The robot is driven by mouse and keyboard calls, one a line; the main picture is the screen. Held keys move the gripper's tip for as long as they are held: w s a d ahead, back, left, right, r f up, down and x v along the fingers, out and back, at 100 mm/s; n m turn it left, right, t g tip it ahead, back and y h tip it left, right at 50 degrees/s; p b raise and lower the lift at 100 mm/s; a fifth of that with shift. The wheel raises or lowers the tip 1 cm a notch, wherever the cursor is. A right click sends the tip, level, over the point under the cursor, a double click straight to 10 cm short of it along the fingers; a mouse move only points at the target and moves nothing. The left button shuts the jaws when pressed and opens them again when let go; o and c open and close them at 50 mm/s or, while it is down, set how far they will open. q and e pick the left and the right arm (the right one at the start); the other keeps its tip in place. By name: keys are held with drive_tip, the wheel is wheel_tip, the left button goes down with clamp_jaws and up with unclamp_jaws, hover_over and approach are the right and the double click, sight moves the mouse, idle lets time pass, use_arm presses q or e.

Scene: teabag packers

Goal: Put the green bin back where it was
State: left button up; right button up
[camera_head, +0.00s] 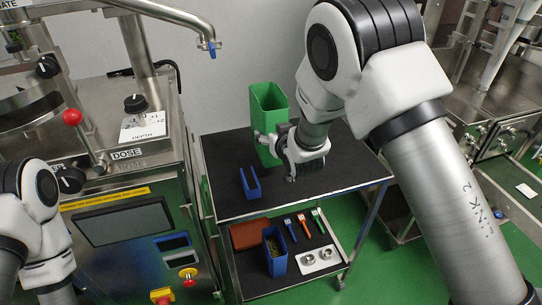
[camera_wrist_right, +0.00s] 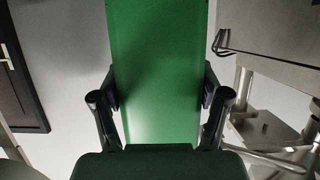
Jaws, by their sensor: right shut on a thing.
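The green bin (camera_head: 268,106) is a tall open-topped box at the back of the cart's top shelf (camera_head: 330,175) in the head view. My right gripper (camera_head: 272,145) is at its lower right side, shut on it. In the right wrist view the bin (camera_wrist_right: 156,70) fills the middle, with a finger of the right gripper (camera_wrist_right: 160,108) against each side. The bin looks upright. I cannot tell whether its base touches the shelf. The left arm shows at the lower left, but its gripper is out of view.
A small blue holder (camera_head: 250,187) stands on the top shelf, in front of the bin. A machine (camera_head: 125,215) stands close on the left. The top shelf's right side is clear.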

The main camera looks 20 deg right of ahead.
drive_tip(key=f, duration=0.3)
drive_tip(key=w+f, duration=0.1)
drive_tip(key=f, duration=0.1)
drive_tip(key=shift+a+p, duration=0.1)
drive_tip(key=shift+p, duration=0.25)
drive_tip(key=shift+s+a+f, duration=0.1)
drive_tip(key=shift+s+f, duration=0.2)
drive_tip(key=shift+f, duration=0.05)
drive_tip(key=shift+w+f, duration=0.1)
drive_tip(key=shift+f, duration=0.05)
drive_tip(key=o, duration=1.7)
use_arm(q)
drive_tip(key=shift+w+a+r, duration=0.25)
drive_tip(key=shift+w+r, duration=0.05)
drive_tip(key=shift+r, duration=0.05)
use_arm(e)
drive_tip(key=shift+o, duration=0.2)
